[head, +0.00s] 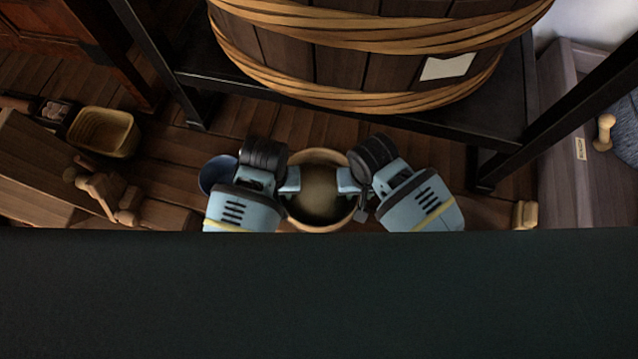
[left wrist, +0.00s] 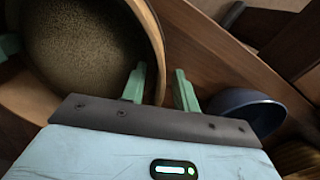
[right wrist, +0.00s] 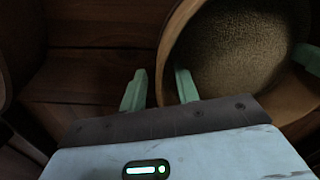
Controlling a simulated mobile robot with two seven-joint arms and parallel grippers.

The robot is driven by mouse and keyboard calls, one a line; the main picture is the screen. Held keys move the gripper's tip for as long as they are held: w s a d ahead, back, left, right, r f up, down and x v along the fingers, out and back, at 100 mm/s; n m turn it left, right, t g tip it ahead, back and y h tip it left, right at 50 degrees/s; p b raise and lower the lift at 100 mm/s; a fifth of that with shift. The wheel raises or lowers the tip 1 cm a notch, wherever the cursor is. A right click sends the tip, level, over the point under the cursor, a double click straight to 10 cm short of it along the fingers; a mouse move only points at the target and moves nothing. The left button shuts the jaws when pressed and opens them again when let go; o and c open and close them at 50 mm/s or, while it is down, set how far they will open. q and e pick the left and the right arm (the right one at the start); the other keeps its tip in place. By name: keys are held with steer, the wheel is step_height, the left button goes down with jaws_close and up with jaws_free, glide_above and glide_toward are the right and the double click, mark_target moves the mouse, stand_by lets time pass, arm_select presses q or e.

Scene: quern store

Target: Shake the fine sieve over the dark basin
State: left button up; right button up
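The fine sieve (head: 318,192) is a round tan wooden hoop with a brownish mesh bottom, low in the middle of the head view. My left gripper (head: 288,185) is at its left rim and my right gripper (head: 352,185) at its right rim. In the left wrist view, the left fingers (left wrist: 160,88) straddle the rim, with a gap at the outer finger. The right wrist view shows the right fingers (right wrist: 158,88) likewise astride the rim with a gap outside. A dark blue basin (head: 209,174) stands left of the sieve, partly hidden by my left gripper.
A large hooped wooden tub (head: 340,55) stands on a black frame behind the sieve. A yellowish basket (head: 103,132) and wooden pieces lie at the left. A grey wooden bin (head: 570,180) is at the right. A dark edge (head: 320,290) fills the foreground. Plank floor shows between.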

arm_select(q)
steer(key=shift+f, duration=0.2)
arm_select(e)
steer(key=shift+f, duration=0.15)
arm_select(q)
jaws_close()
arm_select(e)
jaws_close()
arm_select(q)
steer(key=shift+r, duration=0.2)
